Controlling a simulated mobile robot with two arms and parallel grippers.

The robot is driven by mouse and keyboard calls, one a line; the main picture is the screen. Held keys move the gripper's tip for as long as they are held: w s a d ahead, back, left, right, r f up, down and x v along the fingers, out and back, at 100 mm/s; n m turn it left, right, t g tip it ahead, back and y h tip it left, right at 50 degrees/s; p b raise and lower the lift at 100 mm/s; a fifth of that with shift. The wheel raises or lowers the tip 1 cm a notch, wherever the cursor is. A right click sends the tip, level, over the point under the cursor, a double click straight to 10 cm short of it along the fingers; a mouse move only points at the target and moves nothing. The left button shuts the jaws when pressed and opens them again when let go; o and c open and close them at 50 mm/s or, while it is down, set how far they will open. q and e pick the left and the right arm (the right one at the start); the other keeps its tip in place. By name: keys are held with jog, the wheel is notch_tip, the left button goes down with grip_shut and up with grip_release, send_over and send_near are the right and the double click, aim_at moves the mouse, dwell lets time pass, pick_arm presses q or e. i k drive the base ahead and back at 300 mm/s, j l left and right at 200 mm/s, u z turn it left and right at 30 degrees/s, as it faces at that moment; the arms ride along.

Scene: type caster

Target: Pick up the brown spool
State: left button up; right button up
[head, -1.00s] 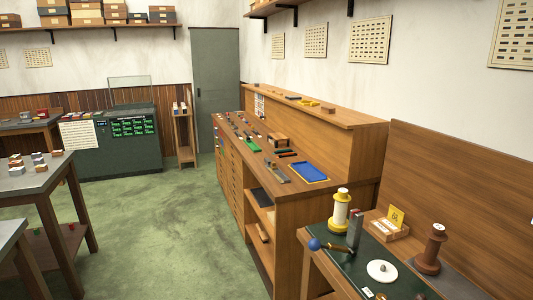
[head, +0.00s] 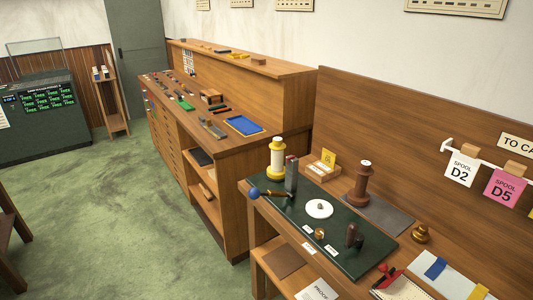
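The brown spool (head: 362,185) stands upright on a dark grey mat (head: 385,217) on the workbench at the right. It has a wide base, a narrower body and a pale top. A yellow and white spool (head: 276,158) stands upright to its left, at the far end of the green board. Neither of my grippers shows in the head view.
A green board (head: 345,250) holds a white disc (head: 319,208), a grey upright block (head: 291,172) and a blue-knobbed lever (head: 254,192). A wooden box with a yellow card (head: 328,158) stands behind. A brass weight (head: 421,233) is right of the mat. Green floor is clear at left.

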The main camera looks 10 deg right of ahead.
aim_at(358, 195)
jog(key=z, duration=0.6)
jog(key=i+j+z, duration=0.2)
jog(key=z, duration=0.2)
jog(key=i+j+z, duration=0.25)
jog(key=z, duration=0.15)
jog(key=i+j+z, duration=0.15)
jog(key=j+z, duration=0.25)
